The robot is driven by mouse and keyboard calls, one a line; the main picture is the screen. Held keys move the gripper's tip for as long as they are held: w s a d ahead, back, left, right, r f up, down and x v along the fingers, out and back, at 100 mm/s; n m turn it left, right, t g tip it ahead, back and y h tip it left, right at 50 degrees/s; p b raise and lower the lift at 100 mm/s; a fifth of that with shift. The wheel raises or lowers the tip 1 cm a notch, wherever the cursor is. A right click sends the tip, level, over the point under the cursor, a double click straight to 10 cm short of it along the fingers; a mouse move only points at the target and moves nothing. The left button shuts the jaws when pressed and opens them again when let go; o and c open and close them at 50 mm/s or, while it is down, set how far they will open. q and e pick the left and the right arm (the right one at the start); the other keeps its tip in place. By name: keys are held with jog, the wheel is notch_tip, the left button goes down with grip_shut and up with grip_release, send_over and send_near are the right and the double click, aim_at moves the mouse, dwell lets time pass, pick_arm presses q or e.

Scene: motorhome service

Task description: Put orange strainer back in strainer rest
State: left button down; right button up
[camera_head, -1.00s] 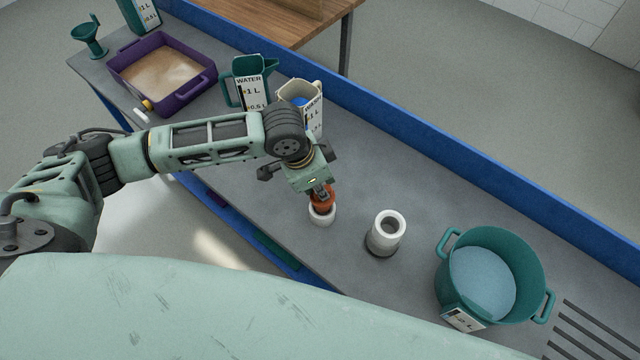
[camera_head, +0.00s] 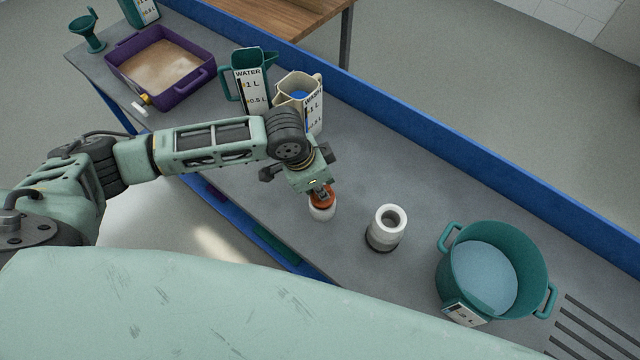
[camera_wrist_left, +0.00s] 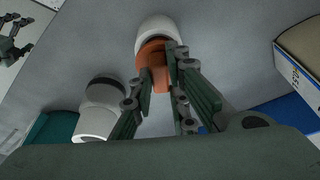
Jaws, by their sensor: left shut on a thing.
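The orange strainer (camera_head: 323,196) is in my left gripper (camera_head: 321,190), whose fingers are shut on its orange part. A rounded white piece (camera_head: 322,212) shows directly below the orange; I cannot tell whether it belongs to the strainer or is separate. In the left wrist view the orange part (camera_wrist_left: 152,66) lies at the fingertips (camera_wrist_left: 163,78), with the white piece (camera_wrist_left: 157,29) beyond it. A white hollow cylinder on a dark base (camera_head: 386,228), apparently the strainer rest, stands to the right, its top open and empty. My right gripper is not in view.
A teal pot (camera_head: 540,262) with pale blue contents stands right of the cylinder. A teal jug (camera_head: 231,84), a cream jug (camera_head: 311,113) and a purple tray (camera_head: 197,90) stand behind and left. A blue rim (camera_head: 440,148) borders the grey bench's far side.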

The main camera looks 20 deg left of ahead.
pick_arm(q)
jog(key=shift+f+b, duration=0.4)
jog(key=shift+f, duration=0.8)
jog(key=c, duration=1.6)
grip_release()
jog(key=shift+r, duration=0.1)
jog(key=v, duration=1.2)
